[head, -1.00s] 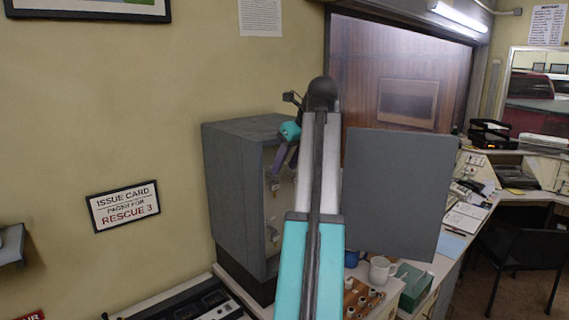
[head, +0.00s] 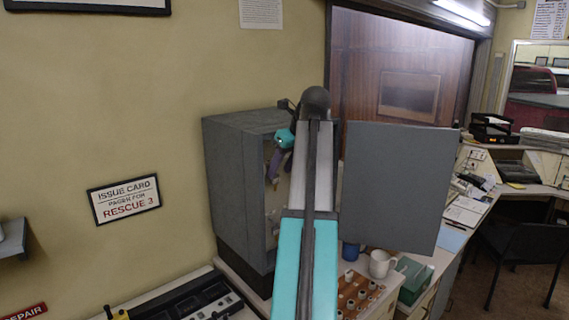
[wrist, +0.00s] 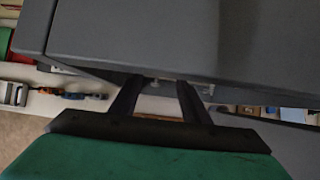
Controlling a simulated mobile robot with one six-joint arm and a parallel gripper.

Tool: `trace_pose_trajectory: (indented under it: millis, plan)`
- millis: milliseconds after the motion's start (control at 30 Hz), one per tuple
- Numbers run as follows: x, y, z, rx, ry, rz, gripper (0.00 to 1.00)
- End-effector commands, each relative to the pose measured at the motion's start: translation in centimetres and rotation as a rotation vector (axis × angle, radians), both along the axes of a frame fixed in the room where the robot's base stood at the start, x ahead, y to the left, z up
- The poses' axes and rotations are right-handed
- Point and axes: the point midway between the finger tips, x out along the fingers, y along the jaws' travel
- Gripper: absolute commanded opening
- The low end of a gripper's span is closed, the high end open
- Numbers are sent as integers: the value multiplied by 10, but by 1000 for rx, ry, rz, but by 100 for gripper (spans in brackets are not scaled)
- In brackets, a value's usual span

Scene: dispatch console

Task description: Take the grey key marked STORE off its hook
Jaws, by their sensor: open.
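The grey key cabinet (head: 235,185) stands against the wall with its door (head: 398,185) swung open to the right. My arm crosses in front of the opening and hides most of the inside. I cannot pick out the grey key marked STORE or read any tag. In the wrist view my gripper (wrist: 158,84) is open, its two dark fingers apart, reaching to the edge of a large grey panel. Small pale bits show between and beside the fingertips, too unclear to name. In the head view the fingers are not clear at the cabinet opening.
A white mug (head: 381,264), a green box (head: 413,281) and a wooden block with several pegs (head: 358,293) stand on the counter below the door. A framed issue card (head: 124,199) hangs on the wall to the left.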

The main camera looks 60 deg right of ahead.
Motion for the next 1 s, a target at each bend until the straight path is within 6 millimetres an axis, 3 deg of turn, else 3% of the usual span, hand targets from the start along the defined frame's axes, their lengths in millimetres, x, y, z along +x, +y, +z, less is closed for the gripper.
trace_pose_trajectory:
  millis: [500, 967, 1000]
  plan:
    - [18, -6, -32, 0, 0, -1, 42]
    - [20, -7, -36, 0, 0, -1, 42]
    - [20, -8, -36, 0, 0, -1, 37]
